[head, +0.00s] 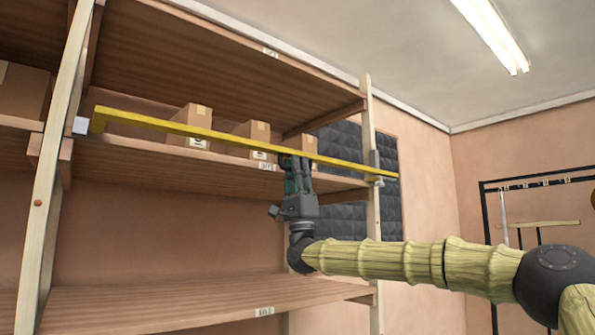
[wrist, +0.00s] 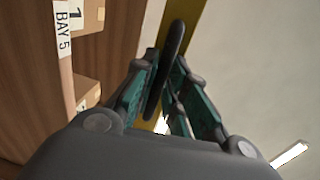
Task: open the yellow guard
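The yellow guard (head: 230,138) is a long straight bar across the front of the middle shelf bay. Its bent left end is beside a small grey bracket (head: 81,126) on the left post. Its right part passes a grey and white fitting (head: 376,170) on the right post and sticks out a little beyond. My gripper (head: 296,163) is at the bar, right of its middle. In the wrist view the guard (wrist: 190,22) runs behind and beside the close-set fingertips (wrist: 167,65).
Cardboard boxes (head: 193,120) stand on the middle shelf (head: 160,154) behind the guard. The lower shelf (head: 180,303) is empty where visible. Wooden posts (head: 54,170) bound the bay. A black rack (head: 487,240) stands far right. The space in front of the shelves looks clear.

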